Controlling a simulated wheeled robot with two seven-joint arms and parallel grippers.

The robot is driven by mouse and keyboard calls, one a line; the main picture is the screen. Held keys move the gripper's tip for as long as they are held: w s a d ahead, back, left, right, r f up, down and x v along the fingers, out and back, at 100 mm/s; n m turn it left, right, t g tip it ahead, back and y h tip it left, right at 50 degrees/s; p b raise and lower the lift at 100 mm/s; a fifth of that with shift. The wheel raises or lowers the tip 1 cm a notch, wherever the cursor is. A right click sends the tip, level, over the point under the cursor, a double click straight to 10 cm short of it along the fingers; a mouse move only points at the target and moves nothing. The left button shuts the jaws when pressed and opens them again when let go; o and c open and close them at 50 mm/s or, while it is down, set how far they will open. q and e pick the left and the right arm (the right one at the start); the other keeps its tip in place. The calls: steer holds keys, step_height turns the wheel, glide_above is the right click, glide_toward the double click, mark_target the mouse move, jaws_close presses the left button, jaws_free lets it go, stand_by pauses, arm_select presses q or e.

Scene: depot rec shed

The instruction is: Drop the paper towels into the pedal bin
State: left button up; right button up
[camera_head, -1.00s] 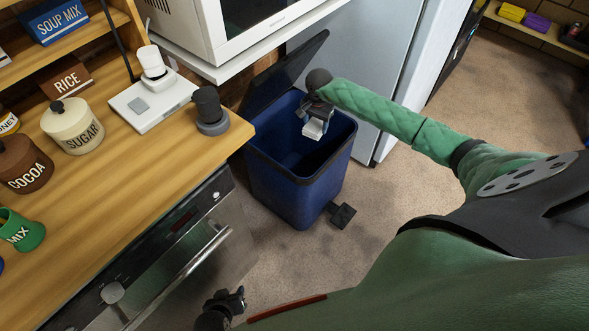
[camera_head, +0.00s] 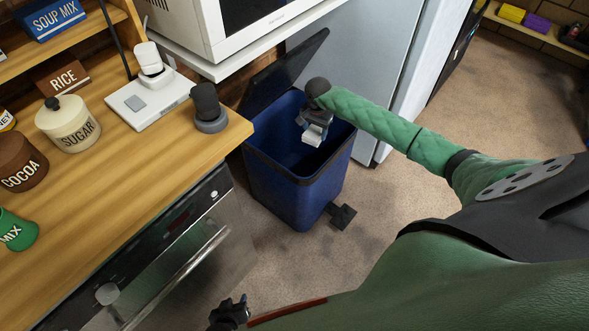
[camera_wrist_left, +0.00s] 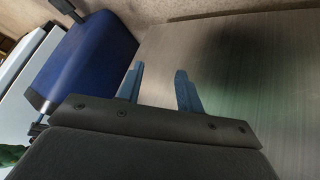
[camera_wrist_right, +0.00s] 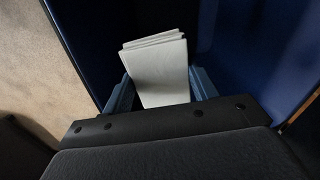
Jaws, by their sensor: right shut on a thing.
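The pedal bin (camera_head: 290,196) is dark blue and stands on the floor with its black lid (camera_head: 285,72) raised. My right gripper (camera_head: 313,136) is over the bin's opening, pointing down into it. It is shut on the white folded paper towels (camera_wrist_right: 160,70), which hang between the fingers. In the head view the paper towels (camera_head: 313,140) show as a small white patch within the bin's rim. My left gripper (camera_wrist_left: 158,88) is open and empty, low in front of the metal oven door. It also shows at the bottom of the head view (camera_head: 240,303).
The wooden counter (camera_head: 150,180) on the left holds canisters, a white scale (camera_head: 146,106) and a dark grey object (camera_head: 207,108). The oven (camera_head: 170,265) is below it. A fridge (camera_head: 372,60) stands behind the bin. Open carpet lies to the right.

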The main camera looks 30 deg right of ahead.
steer(key=o, duration=1.1)
steer(key=shift+r, duration=0.25)
arm_select(q)
steer(key=shift+s+a+f, duration=0.1)
steer(key=shift+s+f, duration=0.1)
steer(key=shift+f, duration=1)
arm_select(e)
step_height(320, 180, up, 7)
steer(key=shift+r, duration=0.2)
arm_select(q)
steer(key=shift+w+r, duration=0.1)
steer(key=shift+r, duration=0.05)
arm_select(e)
steer(key=shift+f, duration=0.1)
